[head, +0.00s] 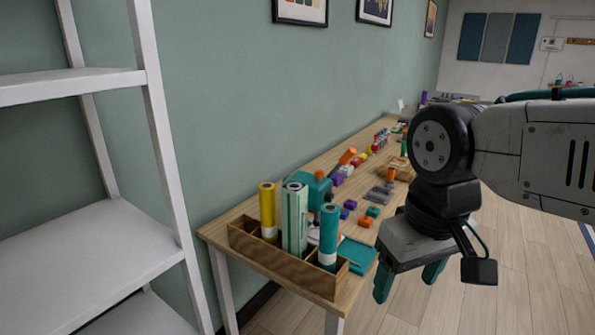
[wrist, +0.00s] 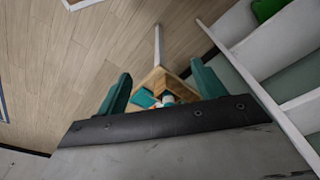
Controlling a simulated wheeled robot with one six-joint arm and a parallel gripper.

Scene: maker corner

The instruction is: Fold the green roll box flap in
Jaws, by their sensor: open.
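My gripper (head: 408,282) hangs to the right of the holder, beyond the table's edge, pointing down. Its teal fingers are apart and empty, as the wrist view (wrist: 160,88) also shows.
The wooden table (head: 320,176) runs along the wall, with a teal notebook (head: 357,254) and several coloured blocks on it. A white shelf unit (head: 95,235) stands at the left. The wrist view shows a green thing (wrist: 268,8) by the shelves. Open floor (head: 500,270) lies at the right.

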